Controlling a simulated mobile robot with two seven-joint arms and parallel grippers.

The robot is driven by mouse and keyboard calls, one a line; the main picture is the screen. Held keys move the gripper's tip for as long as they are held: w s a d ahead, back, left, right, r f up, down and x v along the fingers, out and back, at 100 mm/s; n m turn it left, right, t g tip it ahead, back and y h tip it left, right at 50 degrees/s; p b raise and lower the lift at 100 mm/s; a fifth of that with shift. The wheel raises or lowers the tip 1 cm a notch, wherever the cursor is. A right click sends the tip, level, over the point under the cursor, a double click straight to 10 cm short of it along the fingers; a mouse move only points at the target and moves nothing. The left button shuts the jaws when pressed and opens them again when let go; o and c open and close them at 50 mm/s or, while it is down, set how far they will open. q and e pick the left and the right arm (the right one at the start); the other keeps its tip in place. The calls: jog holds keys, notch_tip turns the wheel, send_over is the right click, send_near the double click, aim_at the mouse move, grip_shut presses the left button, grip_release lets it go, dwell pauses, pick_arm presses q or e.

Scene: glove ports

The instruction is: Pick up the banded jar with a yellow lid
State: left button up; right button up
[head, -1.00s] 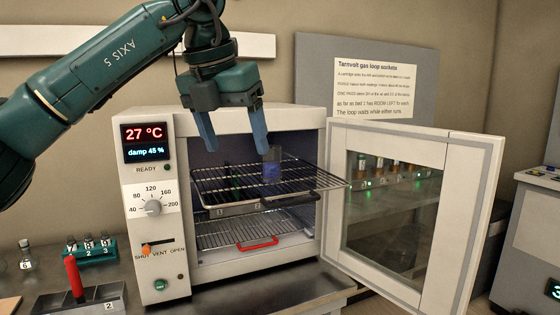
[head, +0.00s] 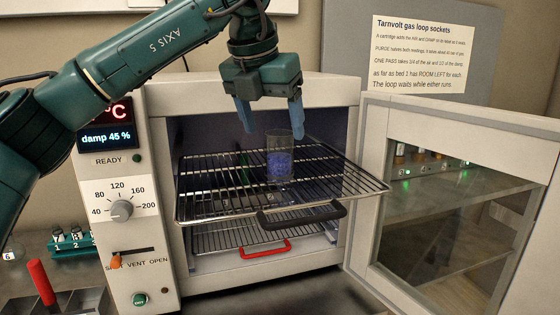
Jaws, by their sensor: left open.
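I see no jar with a yellow lid or bands that I can make out. A clear glass jar (head: 279,160) with blue contents stands upright on the upper wire rack (head: 215,205), with no lid showing. The rack sticks out of the open oven (head: 155,235). My left gripper (head: 273,127) is open and empty, pointing down above and around the top of the glass jar in the picture. I cannot tell whether its fingers touch the jar. My right gripper is out of view.
The oven door (head: 375,210) stands open at right. A lower rack has a red handle (head: 265,249); the upper rack has a black handle (head: 300,215). Small vials (head: 75,238) stand in a teal holder at left, near a red-handled tool (head: 41,282).

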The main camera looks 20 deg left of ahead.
aim_at(281, 152)
pick_arm(q)
jog(key=x, duration=0.7)
jog(key=shift+w+d+f+p, duration=0.1)
jog(key=shift+w+p, duration=0.15)
jog(key=shift+p, duration=0.1)
jog(key=shift+c, duration=0.2)
jog(key=c, duration=1.1)
